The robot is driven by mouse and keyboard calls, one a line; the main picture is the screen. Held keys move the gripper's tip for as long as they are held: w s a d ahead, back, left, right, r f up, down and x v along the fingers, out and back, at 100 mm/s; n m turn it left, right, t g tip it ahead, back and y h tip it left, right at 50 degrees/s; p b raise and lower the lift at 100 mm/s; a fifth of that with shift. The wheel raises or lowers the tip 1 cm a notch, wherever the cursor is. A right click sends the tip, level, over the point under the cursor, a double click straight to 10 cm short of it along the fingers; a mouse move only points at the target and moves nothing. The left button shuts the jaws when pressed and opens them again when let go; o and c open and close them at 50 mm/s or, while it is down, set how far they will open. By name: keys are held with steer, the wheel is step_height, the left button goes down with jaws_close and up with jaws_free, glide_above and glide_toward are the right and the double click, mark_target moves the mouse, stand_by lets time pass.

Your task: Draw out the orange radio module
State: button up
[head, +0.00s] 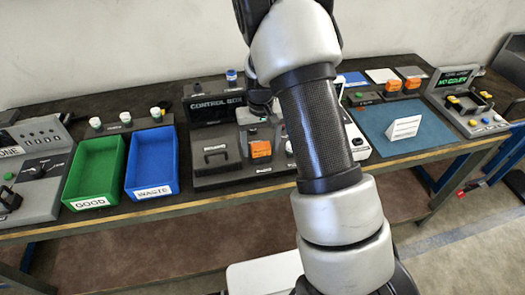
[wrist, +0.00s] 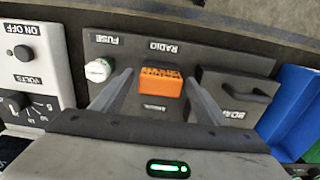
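The orange radio module (wrist: 162,82) sits in the grey panel under the word RADIO. It also shows in the head view (head: 261,149), on the control box (head: 216,109). In the wrist view my gripper (wrist: 159,76) is open, with one finger to the left and one to the right of the module. I see no finger touching it, and a gap shows on each side. How far the fingertips stand above the panel is hard to tell. In the head view my arm hides part of the control box and the gripper is not clear.
A white fuse (wrist: 98,70) stands close to the left finger, and a dark box with a handle (wrist: 236,95) lies close to the right. Left of the control box are the blue WASTE bin (head: 152,160) and the green GOOD bin (head: 95,170). A blue mat (head: 425,125) lies right.

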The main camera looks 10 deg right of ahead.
mark_target(261, 145)
steer(key=c, duration=1.4)
steer(key=shift+r+p, duration=1.8)
steer(key=shift+r, duration=1.25)
